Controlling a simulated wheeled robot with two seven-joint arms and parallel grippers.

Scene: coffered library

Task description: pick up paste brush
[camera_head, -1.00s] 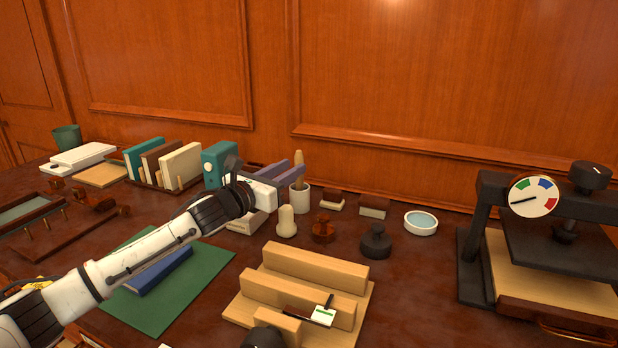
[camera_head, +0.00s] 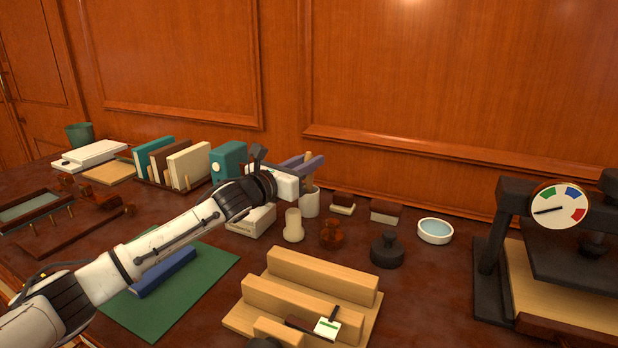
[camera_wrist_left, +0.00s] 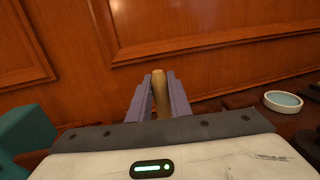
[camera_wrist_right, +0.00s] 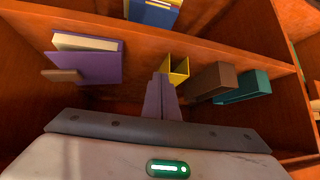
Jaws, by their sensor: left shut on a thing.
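The paste brush appears as an upright pale wooden handle (camera_head: 308,169) standing in a white cup (camera_head: 309,202) at the back of the desk. Its lower end is hidden in the cup. My left gripper (camera_head: 312,164) reaches in from the left and is shut on the handle just above the cup. In the left wrist view the handle (camera_wrist_left: 160,92) stands between the two purple-grey fingers. My right gripper (camera_wrist_right: 160,95) shows only in its own wrist view, its fingers together with nothing seen between them.
Near the cup stand a pale rounded tool (camera_head: 293,226), a dark weight (camera_head: 387,250) and a shallow dish (camera_head: 435,231). A black press (camera_head: 490,250) is at right, a stepped wooden stand (camera_head: 310,300) in front. The right wrist faces shelves with a purple book (camera_wrist_right: 95,65).

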